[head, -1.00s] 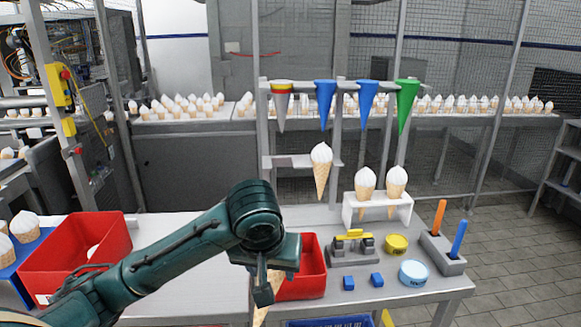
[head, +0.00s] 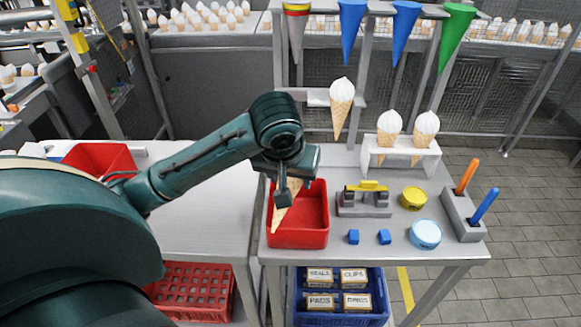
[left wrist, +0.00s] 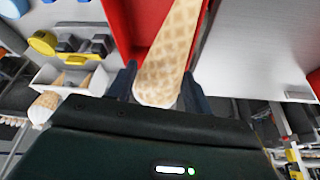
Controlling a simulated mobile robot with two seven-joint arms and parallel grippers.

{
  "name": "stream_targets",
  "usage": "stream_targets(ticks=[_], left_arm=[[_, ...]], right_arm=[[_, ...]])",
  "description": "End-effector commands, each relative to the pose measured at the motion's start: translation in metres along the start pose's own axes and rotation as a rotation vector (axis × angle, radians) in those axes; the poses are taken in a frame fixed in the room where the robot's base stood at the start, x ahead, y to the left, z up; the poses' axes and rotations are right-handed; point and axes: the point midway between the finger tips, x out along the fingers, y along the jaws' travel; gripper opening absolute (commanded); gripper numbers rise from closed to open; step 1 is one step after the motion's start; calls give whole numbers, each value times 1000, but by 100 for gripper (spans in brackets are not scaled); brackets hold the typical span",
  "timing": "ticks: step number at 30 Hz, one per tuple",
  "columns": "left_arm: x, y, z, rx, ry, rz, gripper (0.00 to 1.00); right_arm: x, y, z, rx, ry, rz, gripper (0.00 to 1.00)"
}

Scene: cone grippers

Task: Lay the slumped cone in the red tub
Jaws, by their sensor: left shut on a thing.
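My left gripper (head: 283,197) is shut on the slumped cone (head: 286,214), a tan waffle cone, and hides its upper end in the head view. The cone's narrow end points down and slightly left. In the left wrist view the cone (left wrist: 172,45) lies between the two fingers (left wrist: 158,92), with a little white at its near end. The red tub (head: 298,239) stands on the grey table, and the cone is in front of its left part. I cannot tell how far the cone is above the tub floor. My right gripper is not in view.
A rack (head: 402,155) with two upright cones and another cone (head: 341,105) stand behind. Right of the tub are a grey fixture (head: 364,203), blue blocks (head: 384,237), round tins (head: 426,235) and a holder (head: 463,216) with orange and blue sticks. A larger red bin (head: 100,158) is at left.

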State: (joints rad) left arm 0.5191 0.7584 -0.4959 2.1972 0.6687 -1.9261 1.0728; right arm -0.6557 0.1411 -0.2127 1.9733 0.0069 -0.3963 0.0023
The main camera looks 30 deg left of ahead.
Motion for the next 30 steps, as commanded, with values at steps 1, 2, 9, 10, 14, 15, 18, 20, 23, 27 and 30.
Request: stream_targets(ticks=[1,2,9,10,14,15,18,20,23,27,30], left_arm=[[6,0,2,-1,1,-1,38],[7,0,3,-1,1,-1,38],[10,0,4,-1,1,0,38],[10,0,4,-1,1,0,38],[10,0,4,-1,1,0,51],[10,0,4,-1,1,0,54],[10,0,4,-1,1,0,62],[10,0,4,0,0,0,67],[10,0,4,0,0,0,76],[10,0,4,0,0,0,76],[9,0,4,0,0,0,76]], right_arm=[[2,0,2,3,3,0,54],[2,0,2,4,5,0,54],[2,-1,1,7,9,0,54],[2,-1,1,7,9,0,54],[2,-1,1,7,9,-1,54],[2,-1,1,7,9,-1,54],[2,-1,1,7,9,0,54],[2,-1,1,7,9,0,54],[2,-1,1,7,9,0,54],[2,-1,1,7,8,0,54],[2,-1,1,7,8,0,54]])
